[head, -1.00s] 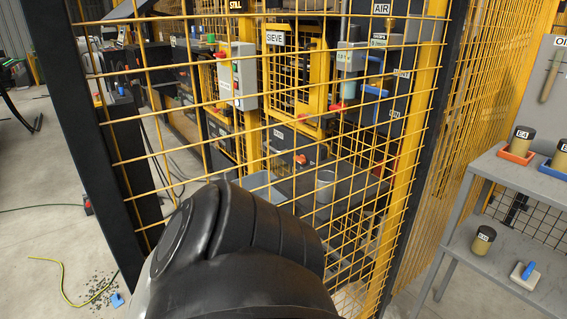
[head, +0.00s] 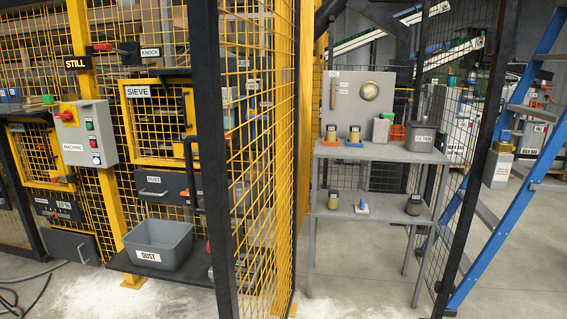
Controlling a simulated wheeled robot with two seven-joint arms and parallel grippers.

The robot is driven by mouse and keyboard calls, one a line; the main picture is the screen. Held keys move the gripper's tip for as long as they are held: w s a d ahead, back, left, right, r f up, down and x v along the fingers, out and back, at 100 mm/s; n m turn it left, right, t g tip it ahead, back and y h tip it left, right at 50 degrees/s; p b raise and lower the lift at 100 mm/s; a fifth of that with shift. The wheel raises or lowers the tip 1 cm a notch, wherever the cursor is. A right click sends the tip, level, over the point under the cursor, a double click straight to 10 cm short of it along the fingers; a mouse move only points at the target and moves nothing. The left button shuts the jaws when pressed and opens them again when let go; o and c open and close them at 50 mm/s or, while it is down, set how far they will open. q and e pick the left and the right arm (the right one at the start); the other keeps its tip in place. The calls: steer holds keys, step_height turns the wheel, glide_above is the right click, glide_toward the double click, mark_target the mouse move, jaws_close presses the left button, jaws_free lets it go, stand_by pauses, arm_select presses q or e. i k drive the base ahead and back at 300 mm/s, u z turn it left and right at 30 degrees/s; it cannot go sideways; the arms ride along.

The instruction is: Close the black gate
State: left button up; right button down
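The black gate (head: 212,150) appears to be the tall black-framed panel with yellow wire mesh in the middle of the head view. I see it at a steep angle. Its left upright looks nearer to me, and a black handle (head: 191,165) stands by that upright. The panel appears angled out from the yellow machine cage. Whether it is latched anywhere I cannot tell, and its lower edge runs out of the picture. Neither of my grippers is in view.
A grey dust bin (head: 158,243) stands on a low shelf left of the gate. A grey control box (head: 85,134) hangs on the cage. A grey shelf unit (head: 375,152) and a blue ladder (head: 510,180) stand at the right.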

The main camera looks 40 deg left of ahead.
mark_target(226, 248)
steer(key=z, duration=2.45)
steer(key=k, duration=1.35)
steer(key=u, duration=0.85)
steer(key=k, duration=0.8)
steer(key=u, duration=0.95)
steer(key=i, duration=0.5)
steer(key=z, duration=0.05)
